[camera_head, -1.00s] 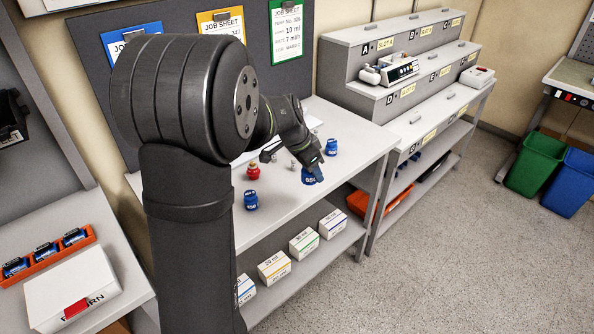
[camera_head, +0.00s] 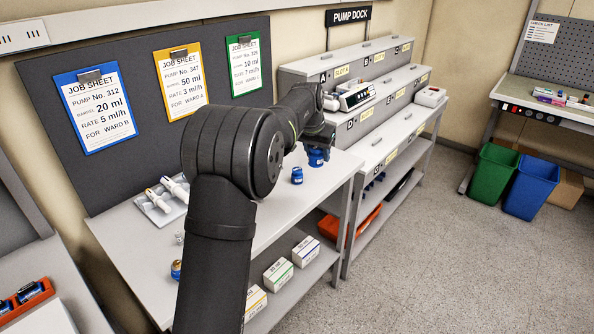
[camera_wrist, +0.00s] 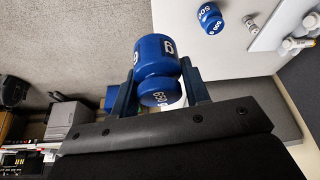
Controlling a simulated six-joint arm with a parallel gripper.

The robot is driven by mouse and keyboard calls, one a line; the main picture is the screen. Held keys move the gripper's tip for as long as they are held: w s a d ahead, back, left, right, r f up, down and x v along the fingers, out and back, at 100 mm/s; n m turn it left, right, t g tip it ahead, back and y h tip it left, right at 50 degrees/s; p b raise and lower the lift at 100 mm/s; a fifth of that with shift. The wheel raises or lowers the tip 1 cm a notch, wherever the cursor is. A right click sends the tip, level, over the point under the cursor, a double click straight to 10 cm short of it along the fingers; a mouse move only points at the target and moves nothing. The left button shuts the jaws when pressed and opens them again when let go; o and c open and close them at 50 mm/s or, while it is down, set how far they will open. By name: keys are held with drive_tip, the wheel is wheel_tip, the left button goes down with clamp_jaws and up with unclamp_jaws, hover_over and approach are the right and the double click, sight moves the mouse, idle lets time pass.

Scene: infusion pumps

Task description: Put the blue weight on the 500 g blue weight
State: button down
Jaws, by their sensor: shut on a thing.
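My gripper (camera_head: 318,142) is shut on a blue weight (camera_wrist: 157,62), its two fingers on either side of it in the wrist view. The held weight also shows below the gripper in the head view (camera_head: 316,158); its lower face carries a number that looks like 650. A second blue weight (camera_wrist: 209,17), marked 500, stands apart from the held one on the bench in the wrist view. In the head view, a blue weight (camera_head: 297,175) stands on the bench, left of and nearer than the held weight. My arm hides part of the bench.
Small silver weights (camera_wrist: 249,23) lie beside the 500 weight. A tray with white syringes (camera_head: 163,198) is at the bench's left. The stepped pump dock (camera_head: 345,140) stands right of the bench. Boxes (camera_head: 306,250) are on the shelf below.

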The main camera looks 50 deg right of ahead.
drive_tip(key=d+r+n+t, duration=0.1)
drive_tip(key=d+n, duration=0.1)
drive_tip(key=d, duration=0.3)
hover_over(298, 168)
wheel_tip(298, 168, down, 6)
drive_tip(key=shift+f, duration=2.25)
drive_tip(key=shift+f, duration=0.15)
drive_tip(key=c, duration=0.8)
unclamp_jaws()
drive_tip(key=shift+f, duration=0.1)
drive_tip(key=shift+a, duration=0.1)
drive_tip(key=v, duration=1.2)
